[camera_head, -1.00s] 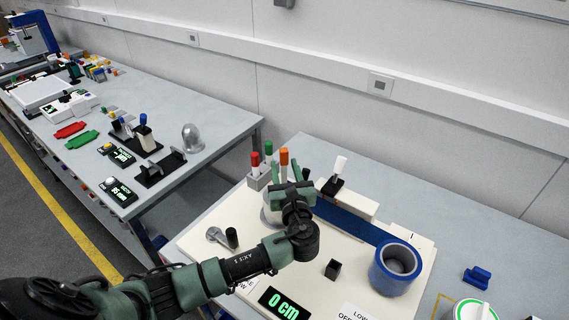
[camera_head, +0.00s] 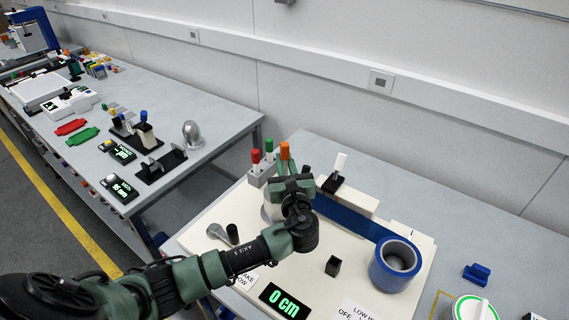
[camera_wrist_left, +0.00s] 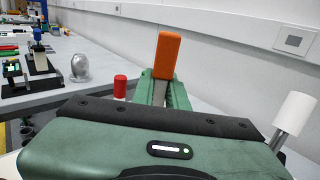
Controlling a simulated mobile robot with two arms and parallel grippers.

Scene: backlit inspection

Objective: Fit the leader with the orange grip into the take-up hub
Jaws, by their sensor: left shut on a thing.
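The orange grip (camera_head: 285,150) of the leader stands upright, and it also shows in the left wrist view (camera_wrist_left: 167,56). My left gripper (camera_head: 291,170) is shut on the leader, with its green fingers just below the orange part in the left wrist view (camera_wrist_left: 163,90). The take-up hub (camera_head: 268,212) is a pale round part on the cream board, mostly hidden behind my gripper. I cannot tell whether the leader's lower end is inside the hub. My right gripper is not in view.
A blue roll (camera_head: 396,266) stands at the board's right, with a blue band (camera_head: 345,217) running toward the hub. A grey holder (camera_head: 258,177) with red and green grips stands behind. A white-topped lever (camera_head: 340,163), a crank (camera_head: 217,231) and a "0 cm" display (camera_head: 285,301) are nearby.

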